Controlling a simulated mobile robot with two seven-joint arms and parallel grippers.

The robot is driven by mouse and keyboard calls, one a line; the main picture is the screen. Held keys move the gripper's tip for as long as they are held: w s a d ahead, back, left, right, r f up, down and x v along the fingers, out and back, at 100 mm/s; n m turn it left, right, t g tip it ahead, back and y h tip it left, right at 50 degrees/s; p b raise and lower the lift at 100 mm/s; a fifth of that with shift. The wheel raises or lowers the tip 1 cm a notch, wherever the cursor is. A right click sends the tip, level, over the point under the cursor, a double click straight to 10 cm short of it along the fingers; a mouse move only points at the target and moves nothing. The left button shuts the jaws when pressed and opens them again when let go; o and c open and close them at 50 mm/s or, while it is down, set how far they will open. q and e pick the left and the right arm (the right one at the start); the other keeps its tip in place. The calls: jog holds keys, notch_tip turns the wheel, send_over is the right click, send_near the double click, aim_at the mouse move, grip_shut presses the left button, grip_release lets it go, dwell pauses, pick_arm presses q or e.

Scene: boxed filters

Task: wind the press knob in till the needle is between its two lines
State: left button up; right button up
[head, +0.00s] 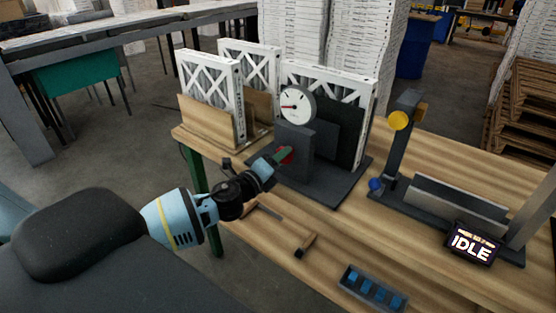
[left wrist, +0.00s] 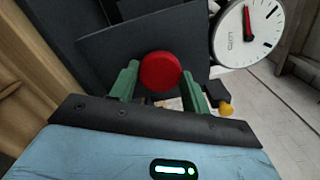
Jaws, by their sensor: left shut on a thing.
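The round red press knob (left wrist: 160,71) sits between the green fingertips of my left gripper (left wrist: 160,77) in the left wrist view. My left gripper (head: 283,155) is shut on it, and the fingers hide much of the knob (head: 287,158) in the head view. The press (head: 294,142) is a dark block on a dark base plate. Its white round gauge (head: 298,105) has a red needle pointing left in the head view. In the left wrist view the gauge (left wrist: 250,32) shows dark marks apart from the needle (left wrist: 247,22). My right gripper is out of view.
White-framed filters (head: 212,88) stand in a wooden holder left of the press. A dark stand with a yellow knob (head: 398,120) and a screen reading IDLE (head: 471,243) are at the right. A blue-slotted tray (head: 374,287) and a wooden-handled tool (head: 305,245) lie at the front.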

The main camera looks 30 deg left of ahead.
pick_arm(q)
jog(key=shift+m, duration=4.5)
jog(key=o, duration=1)
jog(key=s, duration=0.7)
jog(key=shift+s+a, duration=0.35)
